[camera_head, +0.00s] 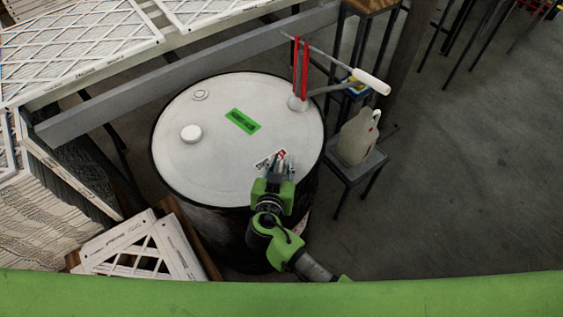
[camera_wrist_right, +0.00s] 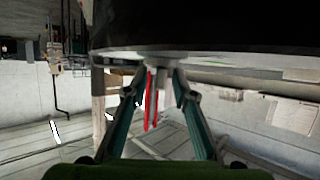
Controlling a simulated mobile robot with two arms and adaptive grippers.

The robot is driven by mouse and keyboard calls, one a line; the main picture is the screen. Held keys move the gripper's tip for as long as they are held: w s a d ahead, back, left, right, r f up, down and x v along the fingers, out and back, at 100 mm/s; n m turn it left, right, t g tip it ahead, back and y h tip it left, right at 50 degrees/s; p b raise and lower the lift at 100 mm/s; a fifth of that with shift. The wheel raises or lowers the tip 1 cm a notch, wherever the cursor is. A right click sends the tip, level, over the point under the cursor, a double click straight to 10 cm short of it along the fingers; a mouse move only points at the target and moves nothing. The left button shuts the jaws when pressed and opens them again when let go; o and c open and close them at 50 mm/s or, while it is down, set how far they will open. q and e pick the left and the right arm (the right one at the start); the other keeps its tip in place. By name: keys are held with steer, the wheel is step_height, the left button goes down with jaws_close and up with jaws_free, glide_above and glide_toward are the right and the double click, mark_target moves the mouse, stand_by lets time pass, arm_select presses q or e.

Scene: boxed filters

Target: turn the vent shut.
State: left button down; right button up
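A dark drum with a white lid (camera_head: 225,165) stands upright. On the lid are a raised white round cap (camera_head: 191,134) and a smaller, flatter fitting (camera_head: 200,95); I cannot tell for certain which is the vent. A pump-like fitting with red uprights (camera_head: 300,68) stands at the lid's far right edge. My right gripper (camera_head: 281,160) is at the lid's near right part, apart from both round fittings. In the right wrist view its fingers (camera_wrist_right: 161,74) are spread, with the red uprights (camera_wrist_right: 151,100) beyond, between them. My left gripper is not in view.
A green label (camera_head: 242,121) lies on the lid. A beige jug (camera_head: 358,138) stands on a small stool right of the drum. White framed filters (camera_head: 145,250) lean at lower left, and a rack of filters (camera_head: 75,50) fills the upper left.

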jaws_close()
